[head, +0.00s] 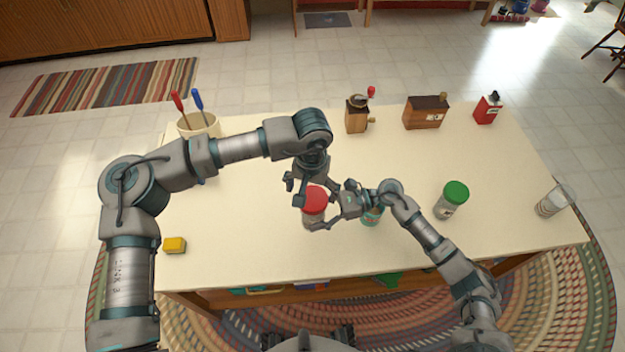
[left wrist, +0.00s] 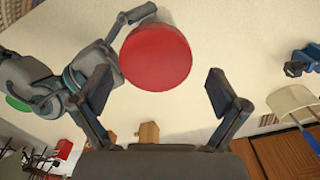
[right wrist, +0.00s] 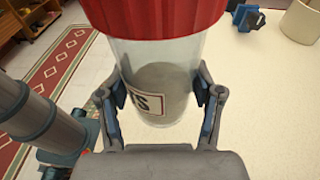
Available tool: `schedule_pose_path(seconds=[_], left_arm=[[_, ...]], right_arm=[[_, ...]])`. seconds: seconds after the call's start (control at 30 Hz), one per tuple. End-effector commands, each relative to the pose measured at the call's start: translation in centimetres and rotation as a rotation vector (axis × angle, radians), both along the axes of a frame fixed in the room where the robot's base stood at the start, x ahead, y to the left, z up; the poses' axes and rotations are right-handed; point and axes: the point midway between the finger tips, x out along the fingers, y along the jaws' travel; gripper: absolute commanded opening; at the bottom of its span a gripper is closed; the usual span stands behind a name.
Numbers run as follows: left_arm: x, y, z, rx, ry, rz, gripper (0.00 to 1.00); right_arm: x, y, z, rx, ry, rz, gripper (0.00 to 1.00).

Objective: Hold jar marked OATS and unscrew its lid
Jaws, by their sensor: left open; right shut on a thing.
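The jar (head: 313,217) with the red lid (head: 314,198) stands upright on the table in the head view. In the right wrist view the clear jar (right wrist: 165,90) holds a greyish filling, and only the end of its label, "TS", shows. My right gripper (right wrist: 207,90) is shut on the jar's body from the side, below the red lid (right wrist: 150,15). My left gripper (head: 309,192) is above the lid, pointing down. In the left wrist view its fingers (left wrist: 158,92) are open and apart, with the red lid (left wrist: 156,56) beyond them, not between the pads.
A green-lidded jar (head: 451,200) and a clear glass (head: 552,202) stand to the right. A teal item (head: 372,215) is partly hidden by my right arm. A yellow block (head: 174,245) and a utensil crock (head: 200,126) are left. Grinders and boxes (head: 426,113) line the back.

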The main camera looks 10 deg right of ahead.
Motion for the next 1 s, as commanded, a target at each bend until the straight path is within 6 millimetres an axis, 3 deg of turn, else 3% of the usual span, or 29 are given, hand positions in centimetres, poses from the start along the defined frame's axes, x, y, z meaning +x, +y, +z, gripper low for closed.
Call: schedule_pose_path(seconds=[0.2,0.53,0.57,0.8,1.0], left_arm=[[-0.1,-0.1,-2.7,0.001,0.002,0.001,0.98],[0.0,-0.1,-3.2,-0.002,0.001,0.002,0.98],[0.0,0.0,-3.2,-0.003,0.001,0.002,0.95],[0.0,0.1,-3.2,0.000,0.001,0.003,0.35],[0.1,0.1,-3.3,0.004,0.000,0.049,0.34]], right_arm=[[0.0,-0.1,0.0,0.001,0.000,-0.001,0.00],[0.0,0.0,0.0,0.000,0.000,0.000,0.00],[0.0,0.0,0.1,0.000,0.000,0.000,0.00],[0.0,0.0,0.1,0.001,-0.001,0.000,0.00],[0.0,-0.2,0.2,0.003,-0.002,-0.001,0.00]])
